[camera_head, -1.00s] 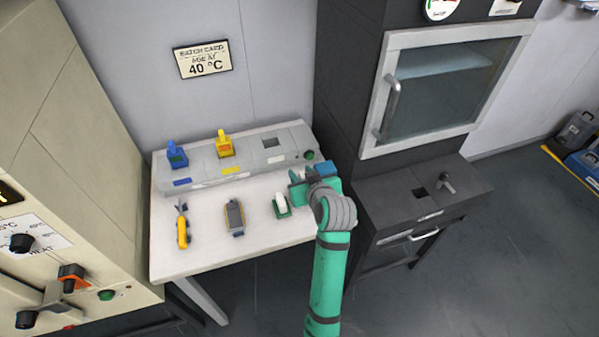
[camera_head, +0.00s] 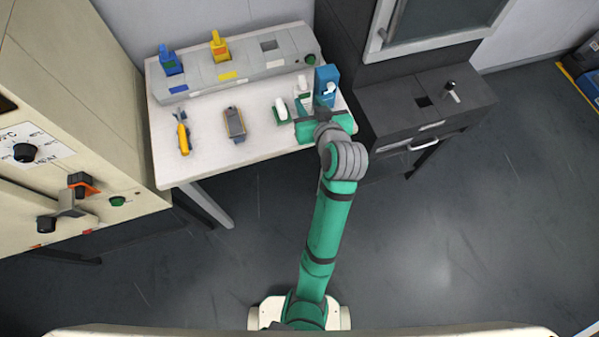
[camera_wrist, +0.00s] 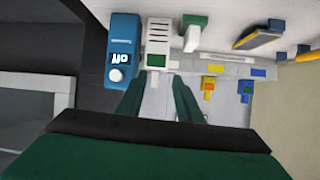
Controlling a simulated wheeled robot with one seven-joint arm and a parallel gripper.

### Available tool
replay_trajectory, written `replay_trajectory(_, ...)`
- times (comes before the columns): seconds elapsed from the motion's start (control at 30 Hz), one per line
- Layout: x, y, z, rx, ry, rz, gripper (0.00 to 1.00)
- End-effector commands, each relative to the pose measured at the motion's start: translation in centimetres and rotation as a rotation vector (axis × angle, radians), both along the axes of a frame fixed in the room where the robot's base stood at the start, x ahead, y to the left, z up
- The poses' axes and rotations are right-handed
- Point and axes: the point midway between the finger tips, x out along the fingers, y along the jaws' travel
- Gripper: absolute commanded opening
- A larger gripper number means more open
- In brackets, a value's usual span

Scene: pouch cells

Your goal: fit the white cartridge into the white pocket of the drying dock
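A white piece with dark slots stands on the table just beyond my fingertips in the head view (camera_head: 304,86) and the wrist view (camera_wrist: 157,38); it looks like the white cartridge, but I cannot be sure. My gripper (camera_head: 306,103), also in the wrist view (camera_wrist: 160,80), has its two green fingers apart, with no clear hold on anything. The grey drying dock (camera_head: 205,80) lies along the back of the table. A blue cartridge (camera_head: 171,62) and a yellow cartridge (camera_head: 219,48) stand in its left and middle pockets. The right pocket (camera_head: 269,45), above a white label, is empty.
A blue box (camera_head: 327,78) reading "off" in the wrist view (camera_wrist: 122,50) stands close beside the white piece. A green-based white item (camera_head: 281,110), a grey-orange device (camera_head: 234,124) and a yellow tool (camera_head: 183,134) lie leftward. A dark cabinet (camera_head: 400,100) adjoins the right side.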

Motion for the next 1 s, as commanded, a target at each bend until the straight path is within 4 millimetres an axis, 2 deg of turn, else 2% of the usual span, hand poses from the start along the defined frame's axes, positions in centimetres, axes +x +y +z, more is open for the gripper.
replay_trajectory(0.03,-1.1,0.5,-1.8,0.017,0.006,-0.020,0.33)
replay_trajectory(0.2,-4.4,1.1,-5.8,0.054,-0.012,-0.106,0.33)
replay_trajectory(0.37,-8.3,1.5,-8.8,0.072,-0.030,-0.178,0.33)
replay_trajectory(0.5,-12.2,1.7,-10.8,0.074,-0.049,-0.228,0.33)
replay_trajectory(0.73,-19.2,1.9,-12.5,0.056,-0.088,-0.286,0.33)
replay_trajectory(1.0,-27.7,2.1,-12.0,0.018,-0.145,-0.305,0.33)
